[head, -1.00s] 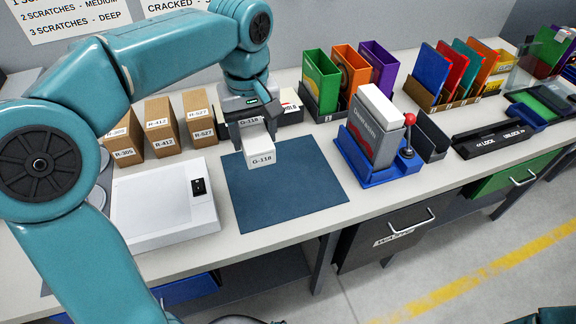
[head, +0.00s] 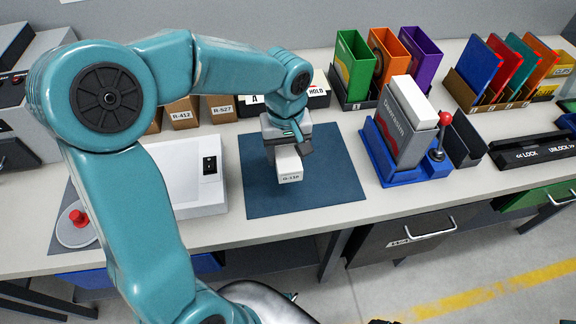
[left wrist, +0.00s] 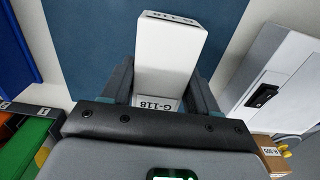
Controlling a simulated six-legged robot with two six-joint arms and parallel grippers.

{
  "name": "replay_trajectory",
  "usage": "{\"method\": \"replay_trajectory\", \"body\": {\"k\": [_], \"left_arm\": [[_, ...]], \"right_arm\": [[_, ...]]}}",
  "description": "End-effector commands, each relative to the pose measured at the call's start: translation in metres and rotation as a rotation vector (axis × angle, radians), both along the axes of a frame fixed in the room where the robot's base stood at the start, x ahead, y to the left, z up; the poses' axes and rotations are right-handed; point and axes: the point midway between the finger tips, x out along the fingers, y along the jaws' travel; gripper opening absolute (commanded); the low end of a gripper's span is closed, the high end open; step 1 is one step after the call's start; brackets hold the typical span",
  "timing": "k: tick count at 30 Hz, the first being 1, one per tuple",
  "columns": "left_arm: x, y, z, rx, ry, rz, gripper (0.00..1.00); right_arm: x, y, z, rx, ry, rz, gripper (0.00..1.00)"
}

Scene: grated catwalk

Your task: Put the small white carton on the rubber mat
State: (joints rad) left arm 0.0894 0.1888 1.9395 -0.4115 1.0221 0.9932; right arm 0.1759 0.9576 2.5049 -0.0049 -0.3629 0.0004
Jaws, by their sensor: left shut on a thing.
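The small white carton (head: 289,167), labelled G-118, is held by my left gripper (head: 287,153). The gripper is shut on it, with one finger on each side. The carton also shows in the left wrist view (left wrist: 170,55), between the fingers (left wrist: 160,85). The carton is over the dark blue rubber mat (head: 338,187), near its middle. I cannot tell whether its bottom touches the mat. The mat also shows in the left wrist view (left wrist: 90,45). My right gripper is not in view.
Left of the mat is a white box with a black switch (head: 190,190). Right of it is a blue stand (head: 405,172) with a grey box (head: 402,122) and a red-knobbed lever (head: 440,140). Brown cartons (head: 182,115) and coloured sleeves (head: 385,65) stand behind. The mat around the carton is clear.

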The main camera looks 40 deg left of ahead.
Motion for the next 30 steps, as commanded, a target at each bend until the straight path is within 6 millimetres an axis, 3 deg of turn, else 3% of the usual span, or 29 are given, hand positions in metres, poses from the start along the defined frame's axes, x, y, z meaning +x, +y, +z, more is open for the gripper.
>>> {"method": "replay_trajectory", "body": {"k": [12,25,26,27,28,30], "left_arm": [[0.004,0.000,-0.055,0.000,0.004,0.000,0.26],[0.005,0.000,-0.064,0.000,0.000,0.000,0.26],[0.005,0.000,-0.064,0.000,0.000,0.000,0.63],[0.005,0.000,-0.062,0.000,0.000,0.000,0.76],[0.005,0.000,-0.062,0.000,0.000,0.000,0.85],[0.005,0.000,-0.062,0.000,0.000,0.000,0.85]], "right_arm": [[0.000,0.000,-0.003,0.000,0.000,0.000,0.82],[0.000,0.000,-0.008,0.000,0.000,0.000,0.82],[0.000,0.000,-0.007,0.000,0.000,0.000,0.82],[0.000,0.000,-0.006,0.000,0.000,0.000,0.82],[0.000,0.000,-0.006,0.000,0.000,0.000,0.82],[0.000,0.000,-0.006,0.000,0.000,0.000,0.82]]}}
